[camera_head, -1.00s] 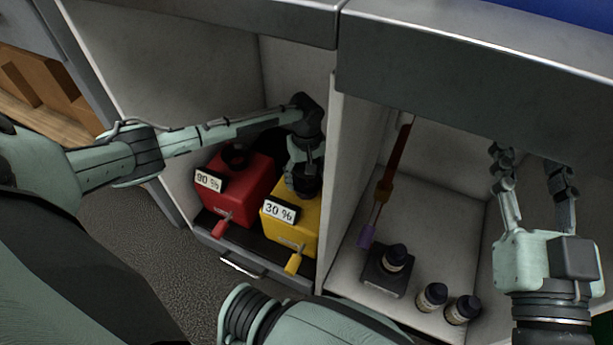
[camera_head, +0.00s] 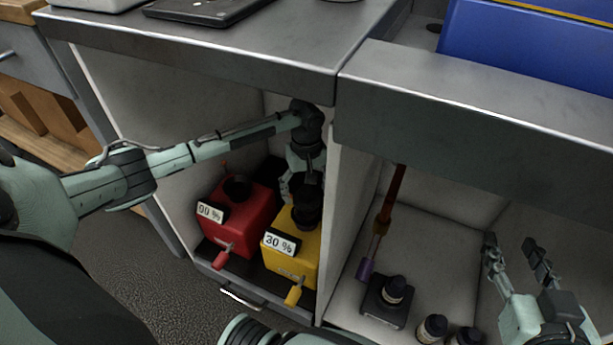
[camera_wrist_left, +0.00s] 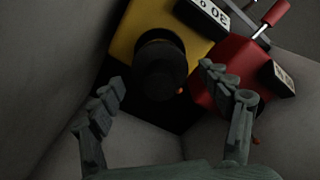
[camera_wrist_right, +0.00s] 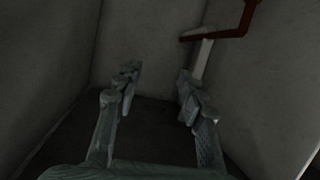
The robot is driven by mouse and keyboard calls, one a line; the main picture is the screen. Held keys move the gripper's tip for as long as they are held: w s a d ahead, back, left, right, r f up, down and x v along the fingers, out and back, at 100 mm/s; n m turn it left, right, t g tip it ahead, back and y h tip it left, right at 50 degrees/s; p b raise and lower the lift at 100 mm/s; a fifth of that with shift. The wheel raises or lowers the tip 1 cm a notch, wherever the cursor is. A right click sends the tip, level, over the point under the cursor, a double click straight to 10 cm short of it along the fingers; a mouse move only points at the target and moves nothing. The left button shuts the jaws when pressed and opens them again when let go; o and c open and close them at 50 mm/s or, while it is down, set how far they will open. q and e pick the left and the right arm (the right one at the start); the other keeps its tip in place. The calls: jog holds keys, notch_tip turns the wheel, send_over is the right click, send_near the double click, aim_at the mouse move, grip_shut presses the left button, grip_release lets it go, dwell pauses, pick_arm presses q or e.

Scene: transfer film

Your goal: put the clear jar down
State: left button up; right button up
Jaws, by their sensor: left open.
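No plainly transparent jar can be made out in any view. A dark round vessel or cap (camera_wrist_left: 160,68) stands on top of the yellow container (camera_wrist_left: 135,25); whether it is the clear jar I cannot tell. My left gripper (camera_wrist_left: 160,83) is open, with one finger on either side of this dark piece. In the head view my left gripper (camera_head: 302,186) is inside the left cabinet bay, just above the yellow container (camera_head: 295,263) labelled 30 %. My right gripper (camera_head: 515,247) is open in front of the right bay; its wrist view (camera_wrist_right: 157,78) shows nothing between the fingers.
A red container (camera_head: 245,212) labelled 90 % stands left of the yellow one. A divider wall (camera_head: 345,170) separates the bays. The right bay holds a small dark stand (camera_head: 386,305) with a bottle, and other dark bottles (camera_head: 432,328). A steel counter (camera_head: 250,45) overhangs.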

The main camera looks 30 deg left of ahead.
pick_arm(q)
notch_tip(320, 180, up, 4)
jog(key=shift+f+p, duration=0.15)
jog(key=shift+p, duration=0.15)
pick_arm(e)
jog(key=d+f, duration=0.1)
jog(key=s+d+f+g+h, duration=0.1)
jog(key=d+f+g, duration=0.1)
jog(key=f, duration=0.1)
jog(key=shift+s, duration=0.35)
